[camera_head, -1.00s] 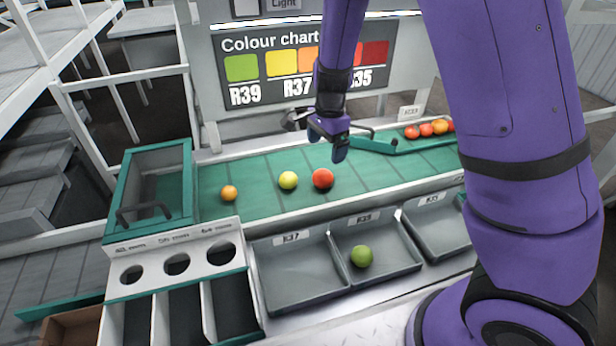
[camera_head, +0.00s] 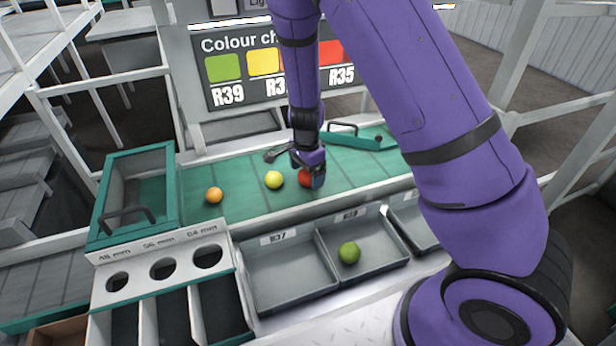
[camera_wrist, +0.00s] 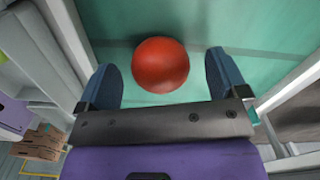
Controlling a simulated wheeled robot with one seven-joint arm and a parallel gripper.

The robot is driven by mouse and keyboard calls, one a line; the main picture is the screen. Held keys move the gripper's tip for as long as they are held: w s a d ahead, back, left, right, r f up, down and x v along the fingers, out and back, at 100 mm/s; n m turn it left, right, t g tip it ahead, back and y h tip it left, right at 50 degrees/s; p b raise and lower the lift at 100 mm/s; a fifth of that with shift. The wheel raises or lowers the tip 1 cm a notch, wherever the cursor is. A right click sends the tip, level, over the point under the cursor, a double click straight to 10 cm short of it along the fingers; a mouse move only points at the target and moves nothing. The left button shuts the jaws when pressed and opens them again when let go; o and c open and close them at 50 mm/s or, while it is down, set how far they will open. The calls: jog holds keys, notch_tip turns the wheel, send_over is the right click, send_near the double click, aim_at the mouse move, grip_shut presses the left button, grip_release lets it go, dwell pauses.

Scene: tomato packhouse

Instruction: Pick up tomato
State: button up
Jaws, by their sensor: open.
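A red tomato (camera_head: 304,178) lies on the green belt (camera_head: 350,176), partly hidden behind my gripper (camera_head: 307,172) in the head view. In the wrist view the red tomato (camera_wrist: 160,65) sits between and a little beyond the two blue fingertips of my gripper (camera_wrist: 163,75). The fingers are apart, with a gap on each side of the tomato. A yellow tomato (camera_head: 274,180) lies just left of the red one. An orange tomato (camera_head: 214,195) lies farther left on the belt.
Grey trays (camera_head: 290,277) stand in front of the belt; one holds a green tomato (camera_head: 349,252). A sizing box with round holes (camera_head: 163,268) and a green-framed bin (camera_head: 135,195) stand at the left. A green diverter arm (camera_head: 350,138) crosses the belt behind. The colour chart (camera_head: 230,68) stands at the back.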

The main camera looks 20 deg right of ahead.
jog(key=shift+f, duration=1.1)
jog(key=c, duration=0.8)
jog(key=shift+r, duration=0.1)
jog(key=shift+r, duration=0.45)
notch_tip(320, 180, up, 2)
jog(key=shift+r, duration=0.15)
jog(key=shift+s+a+r, duration=0.15)
jog(key=shift+s+r, duration=0.05)
jog(key=shift+s, duration=0.45)
jog(key=s+a, duration=0.1)
jog(key=s, duration=0.3)
jog(key=s+a, duration=0.1)
jog(key=s, duration=0.4)
jog(key=s+a+r, duration=0.1)
jog(key=s, duration=0.4)
jog(key=shift+s+r, duration=0.1)
jog(key=shift+s, duration=0.05)
